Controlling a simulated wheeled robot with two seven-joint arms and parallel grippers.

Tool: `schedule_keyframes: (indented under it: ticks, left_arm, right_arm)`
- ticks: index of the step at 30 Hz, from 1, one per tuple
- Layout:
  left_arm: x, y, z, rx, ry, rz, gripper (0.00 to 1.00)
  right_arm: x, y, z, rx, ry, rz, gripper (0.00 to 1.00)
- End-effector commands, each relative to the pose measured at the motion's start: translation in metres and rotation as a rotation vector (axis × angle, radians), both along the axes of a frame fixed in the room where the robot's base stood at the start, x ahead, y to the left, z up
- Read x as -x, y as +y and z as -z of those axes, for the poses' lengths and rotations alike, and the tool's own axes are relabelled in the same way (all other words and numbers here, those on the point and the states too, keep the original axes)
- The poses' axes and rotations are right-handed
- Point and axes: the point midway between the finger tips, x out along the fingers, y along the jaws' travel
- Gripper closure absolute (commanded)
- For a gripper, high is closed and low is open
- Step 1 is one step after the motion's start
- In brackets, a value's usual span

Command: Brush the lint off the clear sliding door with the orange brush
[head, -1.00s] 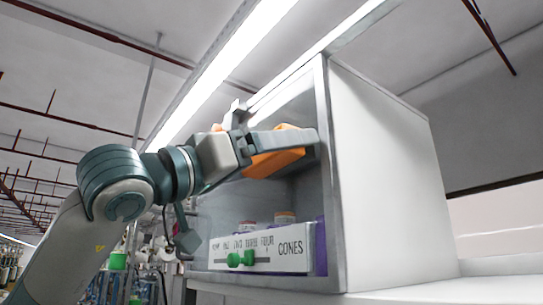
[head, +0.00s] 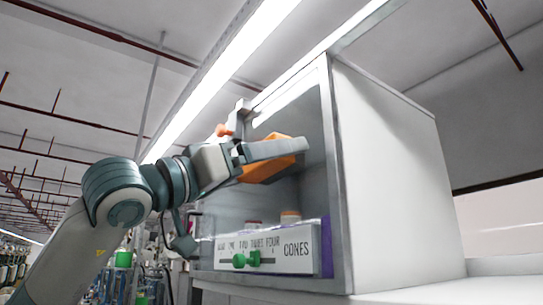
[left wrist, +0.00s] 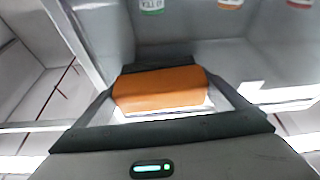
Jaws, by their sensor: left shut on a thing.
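The orange brush (head: 262,170) is held by my left gripper (head: 272,153) at the upper part of the cabinet's clear front. In the left wrist view the orange brush (left wrist: 158,88) lies across between the fingers, with a pale strip along its near side. The clear sliding door (head: 292,115) shows as a faint, glossy pane in the cabinet front. I cannot tell whether the brush touches it. No lint can be made out on it. My right gripper is not in view.
The white cabinet (head: 388,170) stands on a white surface. A small orange thing (head: 222,130) shows left of the cabinet's upper edge. Machinery stands behind at left.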

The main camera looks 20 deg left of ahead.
Motion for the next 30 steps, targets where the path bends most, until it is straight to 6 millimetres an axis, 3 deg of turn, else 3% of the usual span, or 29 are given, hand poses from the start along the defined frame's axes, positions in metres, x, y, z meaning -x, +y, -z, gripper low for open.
schedule_keyframes:
  ticks: [13, 30]
  left_arm:
    - [-0.003, 0.003, 0.000, 0.000, 0.002, 0.000, 0.24]
    - [-0.023, 0.029, 0.001, 0.000, 0.003, -0.001, 0.24]
  right_arm:
    - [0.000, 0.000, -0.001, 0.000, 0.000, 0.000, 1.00]
    - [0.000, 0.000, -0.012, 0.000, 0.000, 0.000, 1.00]
